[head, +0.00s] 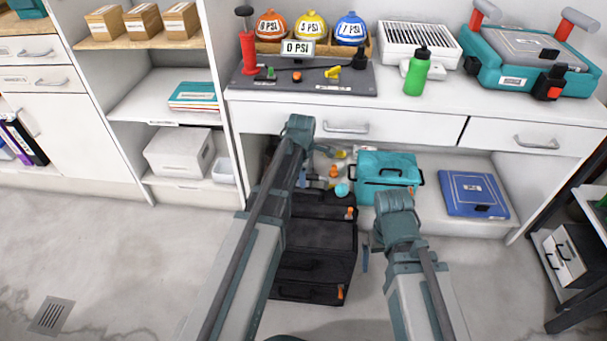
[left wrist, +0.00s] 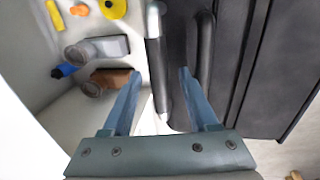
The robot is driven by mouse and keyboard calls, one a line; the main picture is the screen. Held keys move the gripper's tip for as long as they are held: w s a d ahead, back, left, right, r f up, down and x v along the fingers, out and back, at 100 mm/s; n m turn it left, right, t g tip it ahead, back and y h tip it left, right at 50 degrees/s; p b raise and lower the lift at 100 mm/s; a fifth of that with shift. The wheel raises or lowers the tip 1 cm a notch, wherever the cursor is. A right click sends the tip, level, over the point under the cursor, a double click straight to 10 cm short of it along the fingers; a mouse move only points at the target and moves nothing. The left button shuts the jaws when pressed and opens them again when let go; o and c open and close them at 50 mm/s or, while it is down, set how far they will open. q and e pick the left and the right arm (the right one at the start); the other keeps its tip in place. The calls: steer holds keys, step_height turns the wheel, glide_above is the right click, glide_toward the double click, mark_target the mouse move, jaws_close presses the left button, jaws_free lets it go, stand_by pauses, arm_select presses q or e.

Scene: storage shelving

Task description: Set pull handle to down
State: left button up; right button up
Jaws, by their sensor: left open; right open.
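A black toolbox stack (head: 318,236) with orange latches stands on the floor below the counter. A black grip (left wrist: 205,45) lies to the right of the bar. My left gripper (left wrist: 159,74) is open, with the bar between its fingertips in the picture; contact cannot be told. In the head view my left arm hides part of the toolbox. My right gripper (head: 368,256) is open and empty, right of the toolbox.
A teal case (head: 388,170) and a blue case (head: 473,194) sit on the low shelf behind. Small loose items lie beside the toolbox. The counter above has closed drawers (head: 347,127). A dark-framed rack (head: 580,305) stands at right.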

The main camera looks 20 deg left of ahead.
arm_select(q)
steer(key=shift+r, duration=0.15)
step_height(320, 180, up, 13)
steer(key=s+p, duration=0.2)
steer(key=p, duration=1.1)
steer(key=shift+s+d+r+p, duration=0.15)
steer(key=shift+s+d+p, duration=0.1)
steer(key=shift+s+p, duration=0.1)
steer(key=s+d+r+m+g+p, duration=0.1)
steer(key=s+d+r+m+p, duration=0.6)
steer(key=s+r+m+p, duration=0.3)
steer(key=s+d+r+m+g+p, duration=0.1)
steer(key=s+d+r+m+p, duration=0.7)
steer(key=s+r+m+p, duration=0.2)
step_height(320, 180, up, 2)
steer(key=m+p, duration=0.2)
steer(key=m, duration=0.2)
steer(key=shift+s+y, duration=0.35)
steer(key=shift+y, duration=0.05)
